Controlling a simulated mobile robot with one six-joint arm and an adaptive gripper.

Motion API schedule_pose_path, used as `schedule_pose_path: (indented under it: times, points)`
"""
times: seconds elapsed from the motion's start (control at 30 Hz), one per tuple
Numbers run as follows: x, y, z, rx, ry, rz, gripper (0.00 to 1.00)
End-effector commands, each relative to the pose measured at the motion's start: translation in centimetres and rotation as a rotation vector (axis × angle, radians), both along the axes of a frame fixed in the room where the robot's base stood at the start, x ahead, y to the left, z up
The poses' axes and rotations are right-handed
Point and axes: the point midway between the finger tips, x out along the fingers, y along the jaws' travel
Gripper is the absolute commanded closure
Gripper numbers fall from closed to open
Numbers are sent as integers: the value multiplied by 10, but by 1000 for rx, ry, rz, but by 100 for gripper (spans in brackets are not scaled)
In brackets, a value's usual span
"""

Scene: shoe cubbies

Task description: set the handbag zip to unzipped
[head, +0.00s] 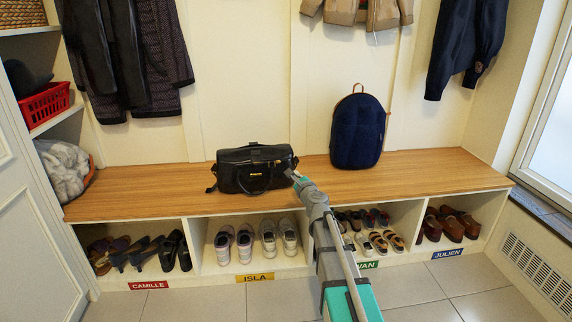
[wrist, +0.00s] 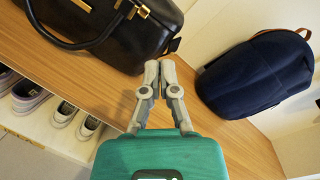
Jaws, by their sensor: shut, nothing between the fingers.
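The black handbag (head: 240,173) sits on the wooden bench, with gold-coloured hardware on its top and front and its handles hanging forward. It also shows at the upper left of the wrist view (wrist: 148,42). Small gold-coloured metal parts (wrist: 132,9) show along its top; I cannot tell whether the zip is open or closed. My gripper (head: 291,174) is at the bag's right end in the head view. In the wrist view its fingertips (wrist: 159,66) are together and empty, just beside the bag's end; I cannot tell whether they touch it.
A navy backpack (head: 357,132) stands on the bench (head: 430,168) to the right of the bag. Shoes fill the cubbies below, with coats hanging above. A red basket (head: 45,104) is on the left shelf. Bare bench top lies left of the bag and right of the backpack.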

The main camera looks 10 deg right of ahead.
Motion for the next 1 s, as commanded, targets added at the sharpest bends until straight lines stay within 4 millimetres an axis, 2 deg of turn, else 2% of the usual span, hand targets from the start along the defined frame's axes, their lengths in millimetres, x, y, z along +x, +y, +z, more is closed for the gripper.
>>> schedule_pose_path:
  times: [0.3,0.53,0.73,1.0]
  points:
    - [1,-26,1,-428,-64,66,100]
    - [-1,-41,2,-695,-120,106,100]
    - [-2,-47,2,-809,-148,121,100]
    - [-2,-48,2,-826,-152,124,100]
